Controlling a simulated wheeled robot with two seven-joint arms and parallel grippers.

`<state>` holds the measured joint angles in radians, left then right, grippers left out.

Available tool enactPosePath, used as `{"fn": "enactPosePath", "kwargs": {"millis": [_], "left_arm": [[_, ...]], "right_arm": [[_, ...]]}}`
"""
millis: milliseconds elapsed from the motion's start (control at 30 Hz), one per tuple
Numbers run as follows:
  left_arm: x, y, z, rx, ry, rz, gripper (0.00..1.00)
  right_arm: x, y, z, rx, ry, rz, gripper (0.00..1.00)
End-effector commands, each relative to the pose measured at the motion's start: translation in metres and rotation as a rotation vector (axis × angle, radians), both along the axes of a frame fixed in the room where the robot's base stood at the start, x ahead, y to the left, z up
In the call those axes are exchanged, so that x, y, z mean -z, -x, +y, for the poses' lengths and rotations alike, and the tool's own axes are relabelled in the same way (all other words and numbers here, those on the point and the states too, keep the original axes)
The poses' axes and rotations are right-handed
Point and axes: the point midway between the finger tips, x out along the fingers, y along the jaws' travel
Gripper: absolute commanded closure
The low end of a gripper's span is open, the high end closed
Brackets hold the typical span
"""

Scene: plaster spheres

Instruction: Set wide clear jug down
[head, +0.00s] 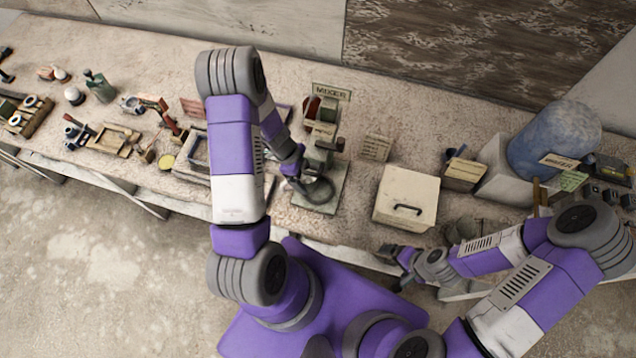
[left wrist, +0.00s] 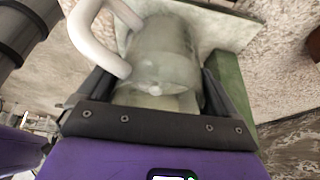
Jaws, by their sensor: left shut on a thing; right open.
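The wide clear jug (left wrist: 165,55) is a cloudy see-through vessel with a thick white handle (left wrist: 88,35) in the left wrist view. My left gripper (left wrist: 155,95) is shut on it, one finger on each side of its body. In the head view the jug (head: 319,191) is a greyish round shape over the pale green base plate (head: 328,205) of the mixer, with my left gripper (head: 300,184) at its left side. I cannot tell whether its bottom touches the plate. My right gripper (head: 390,254) is open and empty at the bench's front edge.
The mixer (head: 322,130) with its sign stands just behind the jug. A cream box with a dark handle (head: 407,198) stands to the right. Wooden trays and small tools fill the bench at left; a blue drum (head: 555,138) stands at far right.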

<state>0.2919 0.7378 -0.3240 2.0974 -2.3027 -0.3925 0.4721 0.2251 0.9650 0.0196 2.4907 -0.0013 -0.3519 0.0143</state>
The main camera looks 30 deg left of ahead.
Motion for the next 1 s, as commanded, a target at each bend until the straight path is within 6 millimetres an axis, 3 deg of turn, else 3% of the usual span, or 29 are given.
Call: {"fn": "enactPosePath", "kwargs": {"millis": [400, 933, 967, 1000], "left_arm": [[0.027, -0.009, -0.036, 0.002, 0.000, -0.002, 0.60], [0.031, -0.010, -0.040, 0.001, 0.002, -0.001, 0.60], [0.030, -0.010, -0.040, 0.001, 0.001, -0.001, 0.03], [0.030, -0.010, -0.040, 0.001, 0.001, -0.001, 0.00]], "right_arm": [[0.038, 0.000, 0.000, 0.000, 0.000, -0.001, 0.00], [0.042, 0.000, 0.000, 0.000, 0.000, -0.001, 0.00], [0.041, 0.000, 0.000, -0.001, 0.000, -0.001, 0.00], [0.041, 0.000, 0.000, -0.001, 0.000, -0.001, 0.00]]}}
